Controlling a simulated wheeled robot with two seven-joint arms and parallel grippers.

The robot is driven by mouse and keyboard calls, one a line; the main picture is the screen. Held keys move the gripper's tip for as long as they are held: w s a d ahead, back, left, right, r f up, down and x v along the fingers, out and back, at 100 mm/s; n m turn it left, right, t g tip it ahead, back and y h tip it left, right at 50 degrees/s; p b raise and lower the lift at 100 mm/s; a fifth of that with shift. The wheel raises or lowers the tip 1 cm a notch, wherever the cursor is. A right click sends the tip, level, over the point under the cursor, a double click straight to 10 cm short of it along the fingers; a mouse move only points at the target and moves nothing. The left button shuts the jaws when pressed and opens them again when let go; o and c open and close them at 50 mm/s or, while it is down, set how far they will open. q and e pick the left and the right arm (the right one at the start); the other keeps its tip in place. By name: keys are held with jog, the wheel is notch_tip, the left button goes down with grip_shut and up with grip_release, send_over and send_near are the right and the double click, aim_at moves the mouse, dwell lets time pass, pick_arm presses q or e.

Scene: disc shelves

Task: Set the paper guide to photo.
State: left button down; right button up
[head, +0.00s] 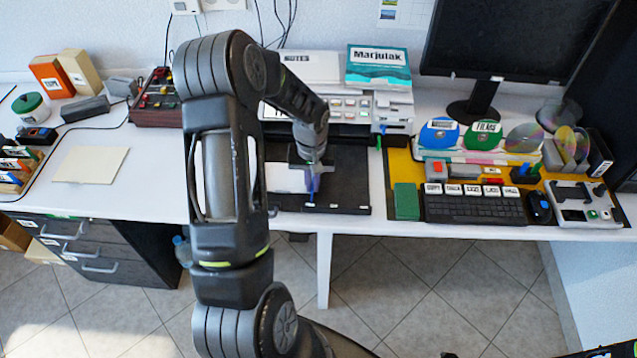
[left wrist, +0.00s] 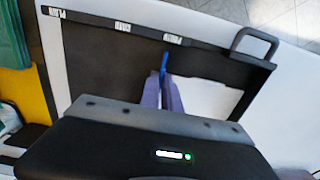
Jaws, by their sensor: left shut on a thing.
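The printer (head: 392,113) stands on the desk with its black paper tray (head: 350,190) pulled out toward the front edge. In the left wrist view the tray (left wrist: 95,65) has several small white labels along its edge, too small to read. The blue paper guide (left wrist: 164,60) stands at that edge, near the rightmost label (left wrist: 172,38). White paper (left wrist: 205,98) lies in the tray to the right of the guide. My left gripper (left wrist: 163,92) is shut on the guide; in the head view the gripper (head: 312,187) is over the tray. My right gripper is not in view.
A green box (head: 407,202) and a keyboard (head: 473,207) stand right of the tray. A monitor (head: 510,40) is behind them. A dark red control box (head: 157,100) is at the left. The desk left of the tray is mostly clear around a beige sheet (head: 91,165).

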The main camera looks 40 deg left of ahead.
pick_arm(q)
jog(key=c, duration=1.6)
grip_release()
notch_tip(320, 180, up, 8)
jog(key=shift+f+b, duration=0.1)
jog(key=shift+b, duration=0.5)
